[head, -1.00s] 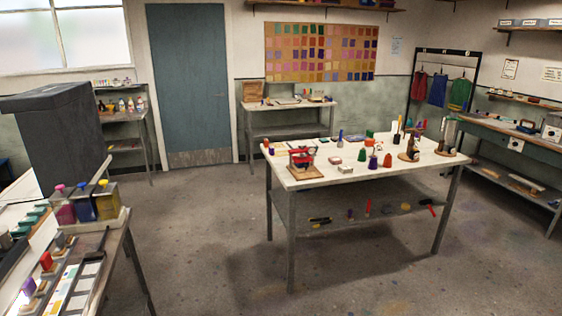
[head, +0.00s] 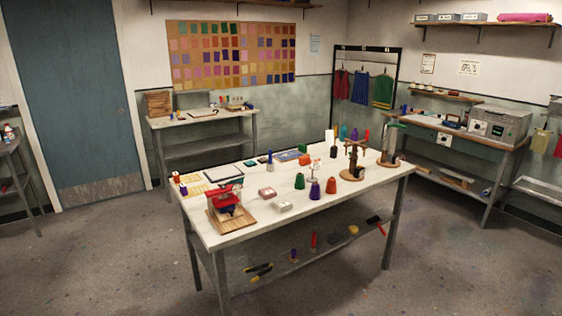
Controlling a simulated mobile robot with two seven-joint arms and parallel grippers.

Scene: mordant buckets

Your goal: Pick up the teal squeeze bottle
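A small teal upright shape (head: 343,131) stands at the far edge of the middle worktable (head: 247,228). It looks like a squeeze bottle, but it is too small to be sure. A blue one (head: 354,134) and a red one (head: 367,136) stand just right of it. A dark stand with a white card (head: 333,150) is in front and to the left. Neither of my grippers is in view.
A side bench (head: 420,130) stands right. The floor in front is clear.

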